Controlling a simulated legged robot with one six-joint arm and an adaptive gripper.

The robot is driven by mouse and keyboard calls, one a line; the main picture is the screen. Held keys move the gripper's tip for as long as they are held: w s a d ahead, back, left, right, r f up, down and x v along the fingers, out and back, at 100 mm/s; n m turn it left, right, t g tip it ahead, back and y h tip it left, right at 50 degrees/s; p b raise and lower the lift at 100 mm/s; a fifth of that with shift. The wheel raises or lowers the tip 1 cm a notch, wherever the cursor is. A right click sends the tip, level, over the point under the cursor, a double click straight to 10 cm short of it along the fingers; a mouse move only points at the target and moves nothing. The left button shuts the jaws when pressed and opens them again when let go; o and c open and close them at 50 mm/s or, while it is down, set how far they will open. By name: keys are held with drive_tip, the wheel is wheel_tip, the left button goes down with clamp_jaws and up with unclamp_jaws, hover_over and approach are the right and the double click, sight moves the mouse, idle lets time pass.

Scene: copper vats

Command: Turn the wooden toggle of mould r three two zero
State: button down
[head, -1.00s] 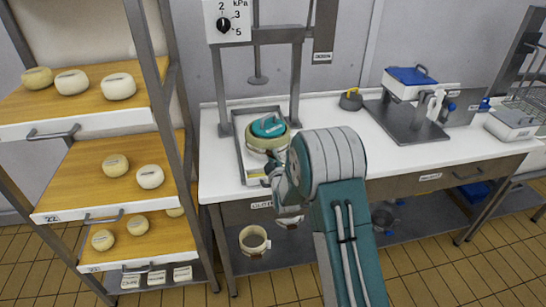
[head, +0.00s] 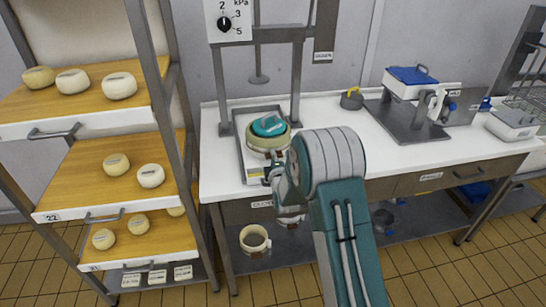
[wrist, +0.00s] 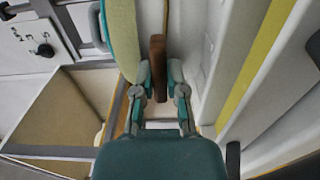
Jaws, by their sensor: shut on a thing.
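The mould (head: 254,142) is a pale cream round tub with a teal lid (head: 268,125). It sits on a tray under the press in the head view. In the wrist view the brown wooden toggle (wrist: 157,52) stands between my fingertips. My gripper (wrist: 159,80) is shut on the toggle, a finger on each side. In the head view my gripper (head: 274,174) is at the near right side of the mould, and my arm hides part of it and the toggle. I cannot read a mould number.
The metal tray (head: 241,155) lies on the white worktop (head: 380,150), between the press posts. A rack of cheeses (head: 105,190) stands close on the left. Moulds (head: 254,239) lie on the shelf below. A blue-lidded box (head: 410,80) is on the right.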

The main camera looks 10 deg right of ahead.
drive_tip(key=shift+f, duration=0.25)
drive_tip(key=c, duration=0.7)
unclamp_jaws()
drive_tip(key=shift+r, duration=0.1)
drive_tip(key=shift+s, duration=0.1)
drive_tip(key=s, duration=1.1)
drive_tip(key=shift+s+a, duration=0.1)
drive_tip(key=shift+s, duration=0.3)
